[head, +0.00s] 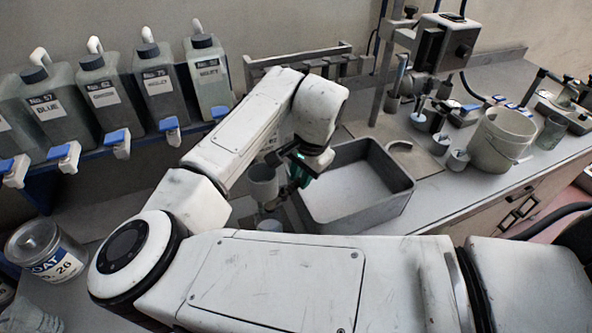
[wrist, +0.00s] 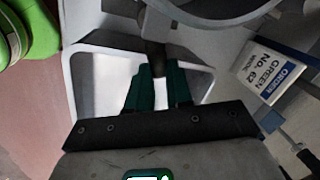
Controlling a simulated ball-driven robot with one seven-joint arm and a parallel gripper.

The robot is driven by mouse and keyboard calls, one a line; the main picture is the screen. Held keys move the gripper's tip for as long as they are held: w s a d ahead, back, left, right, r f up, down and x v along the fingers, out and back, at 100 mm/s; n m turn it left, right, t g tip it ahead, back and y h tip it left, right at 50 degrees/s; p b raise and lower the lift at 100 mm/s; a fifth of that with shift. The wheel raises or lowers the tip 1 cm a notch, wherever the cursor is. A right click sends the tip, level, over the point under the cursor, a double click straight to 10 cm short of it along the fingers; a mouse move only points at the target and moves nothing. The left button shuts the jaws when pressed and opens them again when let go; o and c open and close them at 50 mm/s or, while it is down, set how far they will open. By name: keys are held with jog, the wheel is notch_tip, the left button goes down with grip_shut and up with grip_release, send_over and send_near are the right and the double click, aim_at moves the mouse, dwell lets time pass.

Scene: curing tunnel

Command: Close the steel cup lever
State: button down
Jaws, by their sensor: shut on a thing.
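The steel cup (head: 262,184) stands to the left of my gripper (head: 301,172) in the head view, beside the grey basin. In the wrist view, part of a round grey rim (wrist: 235,18), apparently the cup's, crosses the top edge. The dark lever (wrist: 153,56) runs down from near that rim to between the two green fingers of my gripper (wrist: 157,78). My gripper is shut on the lever. The lever's end between the fingers is hidden, and in the head view my gripper and wrist cover the lever.
The grey rectangular basin (head: 408,192) lies just right of my gripper. Several labelled jugs with blue taps (head: 168,124) line the left wall. A clear jar (head: 45,250) stands at lower left. A white bucket (head: 501,140) and a metal stand (head: 436,44) are at right.

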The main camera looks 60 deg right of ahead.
jog(key=s+m, duration=0.1)
jog(key=m, duration=0.1)
jog(key=s+a+m+b, duration=0.1)
jog(key=m, duration=0.2)
jog(key=shift+s+h, duration=0.15)
jog(key=shift+h, duration=0.25)
jog(key=shift+a, duration=0.1)
jog(key=c, duration=1)
grip_release()
jog(key=shift+c, duration=0.2)
jog(key=shift+r, duration=0.1)
jog(key=b+v, duration=0.1)
jog(key=v, duration=0.9)
jog(key=shift+r, duration=0.3)
jog(key=shift+a, duration=0.15)
